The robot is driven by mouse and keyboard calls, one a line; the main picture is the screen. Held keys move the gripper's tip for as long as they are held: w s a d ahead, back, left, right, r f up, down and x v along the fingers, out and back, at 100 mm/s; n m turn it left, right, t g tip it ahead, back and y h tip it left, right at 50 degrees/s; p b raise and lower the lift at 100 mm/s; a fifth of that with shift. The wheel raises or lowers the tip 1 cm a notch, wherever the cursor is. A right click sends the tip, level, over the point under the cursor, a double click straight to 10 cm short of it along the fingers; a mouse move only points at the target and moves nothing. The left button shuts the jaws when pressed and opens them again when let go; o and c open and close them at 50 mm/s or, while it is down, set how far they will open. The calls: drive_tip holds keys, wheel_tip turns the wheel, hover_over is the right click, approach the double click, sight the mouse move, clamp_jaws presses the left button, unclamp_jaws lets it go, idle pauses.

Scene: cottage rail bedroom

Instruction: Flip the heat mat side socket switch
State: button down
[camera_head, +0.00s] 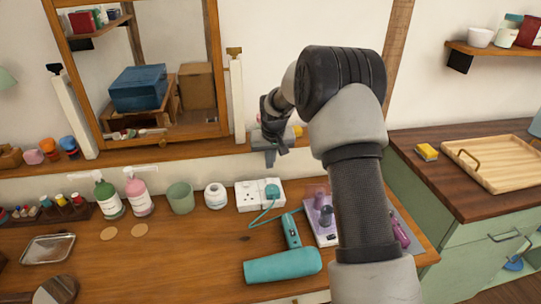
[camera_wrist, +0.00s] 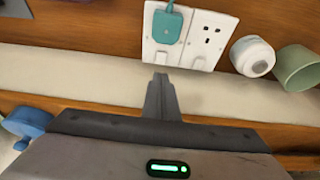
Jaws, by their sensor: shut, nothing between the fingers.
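The white double socket (camera_head: 246,196) sits at the back of the wooden dressing table. A teal plug (camera_head: 272,191) fills its right half; the left half is empty. In the wrist view the socket (camera_wrist: 203,38) is turned round, with the teal plug (camera_wrist: 167,24) on the left. Two small white switches show there: one (camera_wrist: 160,59) by the plug, one (camera_wrist: 198,63) by the empty outlet. I cannot tell which serves a heat mat. My gripper (camera_head: 270,157) is shut and empty, above and behind the socket. Its tips (camera_wrist: 161,79) appear apart from the socket.
A teal hair dryer (camera_head: 283,264) and its cord lie in front of the socket. A white round jar (camera_head: 215,196) and green cup (camera_head: 180,197) stand left of it. A pale mat (camera_head: 325,235) with purple items is at the right. A ledge (camera_head: 190,149) runs behind.

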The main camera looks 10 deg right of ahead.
sight(268, 179)
drive_tip(key=x, duration=0.6)
drive_tip(key=shift+s+f, duration=0.3)
drive_tip(key=shift+b, duration=0.3)
